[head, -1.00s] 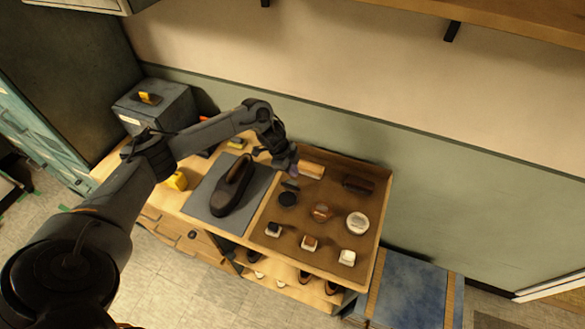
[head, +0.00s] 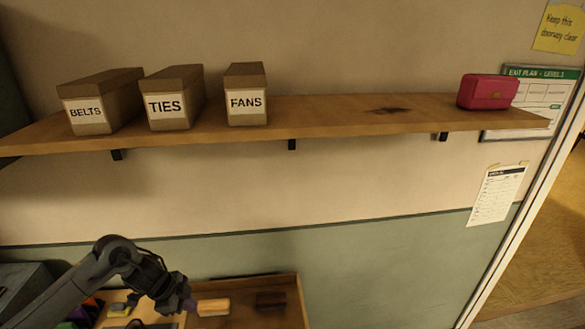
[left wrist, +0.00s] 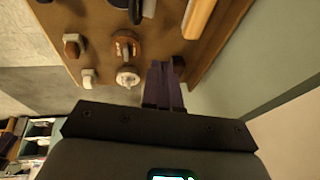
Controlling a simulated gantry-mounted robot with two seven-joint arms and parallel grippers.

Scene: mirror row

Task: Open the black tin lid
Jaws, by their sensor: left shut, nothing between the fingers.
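My left gripper (head: 190,304) is in the lower left of the head view, at the near end of a light wooden brush (head: 213,307) in the tray. In the left wrist view its purple fingers (left wrist: 163,85) are closed together with nothing between them. A dark round thing, probably the black tin (left wrist: 118,3), is cut off at the top edge of that view, so I cannot tell how its lid sits. It is apart from the fingers. The head view does not show the black tin. My right gripper is not in view.
The tray (left wrist: 225,40) also holds a brown tin (left wrist: 125,45), a pale tin (left wrist: 128,77), white-handled daubers and a dark brush (head: 270,300).

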